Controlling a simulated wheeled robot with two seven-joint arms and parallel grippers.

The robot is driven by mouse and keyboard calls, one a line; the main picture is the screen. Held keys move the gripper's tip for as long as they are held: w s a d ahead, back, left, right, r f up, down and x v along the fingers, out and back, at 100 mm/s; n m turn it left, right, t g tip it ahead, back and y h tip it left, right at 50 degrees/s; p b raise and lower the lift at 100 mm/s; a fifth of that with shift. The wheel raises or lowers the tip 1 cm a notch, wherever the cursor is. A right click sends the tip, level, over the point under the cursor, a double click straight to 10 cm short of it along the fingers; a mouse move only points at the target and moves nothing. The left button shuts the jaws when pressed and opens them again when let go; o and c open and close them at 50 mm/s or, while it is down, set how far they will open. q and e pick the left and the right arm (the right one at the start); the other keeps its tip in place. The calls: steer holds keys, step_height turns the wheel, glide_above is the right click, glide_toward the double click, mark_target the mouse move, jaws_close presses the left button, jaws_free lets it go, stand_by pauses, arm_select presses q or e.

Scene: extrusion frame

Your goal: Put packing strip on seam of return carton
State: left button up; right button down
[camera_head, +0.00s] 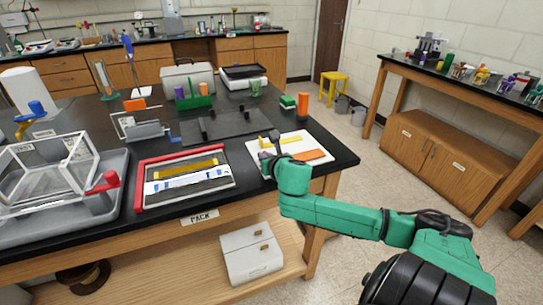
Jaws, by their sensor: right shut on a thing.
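My right gripper (268,160) is low over the left part of a white board (316,142) at the table's right front corner. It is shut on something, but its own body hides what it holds. A yellow piece (290,139) and an orange piece (308,155) show on the board close to the gripper. A red-edged tray (140,178) to the left holds a yellow strip (190,169) and a white-and-blue strip (187,181). A white carton (250,258) stands on the shelf below the table. I cannot tell which piece is the packing strip. My left gripper is out of view.
A grey tray (108,214) with a clear framed case stands at the left. A dark mat (222,127) lies behind the red-edged tray. A grey case (188,78), a green holder (194,102) and an orange block (303,104) stand farther back. Floor is open to the table's right.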

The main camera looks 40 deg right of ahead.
step_height(320, 180, up, 20)
steer(key=p, duration=0.3)
steer(key=shift+f, duration=0.25)
